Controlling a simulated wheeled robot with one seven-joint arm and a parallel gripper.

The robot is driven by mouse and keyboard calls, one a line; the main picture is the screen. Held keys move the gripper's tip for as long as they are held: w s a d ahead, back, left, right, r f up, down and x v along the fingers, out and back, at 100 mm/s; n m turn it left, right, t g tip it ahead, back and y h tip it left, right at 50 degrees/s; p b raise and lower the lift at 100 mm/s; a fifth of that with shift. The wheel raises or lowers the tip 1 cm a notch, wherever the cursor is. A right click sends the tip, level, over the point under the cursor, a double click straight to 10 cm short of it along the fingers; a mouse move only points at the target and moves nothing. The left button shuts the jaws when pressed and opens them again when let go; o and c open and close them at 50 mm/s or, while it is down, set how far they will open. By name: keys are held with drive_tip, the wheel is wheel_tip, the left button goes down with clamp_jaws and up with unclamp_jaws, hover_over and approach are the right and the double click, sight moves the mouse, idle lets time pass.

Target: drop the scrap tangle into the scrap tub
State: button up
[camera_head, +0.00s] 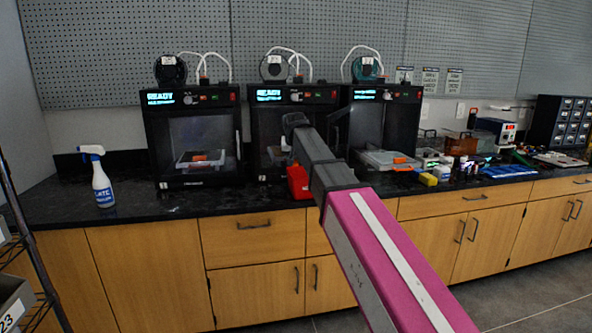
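My arm reaches from the lower right toward the middle printer, and my dark gripper (295,121) is at its far end in front of that printer. Its fingers are too dark and small to tell whether they are open or shut, or hold anything. A red container (298,183) stands on the counter below my gripper, partly behind my arm; it may be the scrap tub. I cannot make out the scrap tangle for certain. Small orange pieces show in the left printer (200,157) and on a pale plate (384,159) before the right printer.
The middle printer (268,150) and right printer (400,120) stand beside the left one on the black counter (240,199). A spray bottle (103,185) stands at left. A yellow block (428,180), small bottles and tools crowd the right.

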sight(296, 162)
drive_tip(key=shift+w+d+f, duration=0.25)
drive_tip(key=shift+d+f, duration=0.05)
drive_tip(key=shift+f, duration=1.95)
drive_tip(key=shift+f, duration=0.35)
drive_tip(key=o, duration=1)
drive_tip(key=shift+c, duration=0.2)
drive_tip(key=shift+s+r, duration=0.1)
drive_tip(key=shift+r, duration=0.5)
drive_tip(key=v, duration=1.1)
drive_tip(key=shift+s+r, duration=0.15)
drive_tip(key=shift+r, duration=0.1)
drive_tip(key=shift+d, duration=0.1)
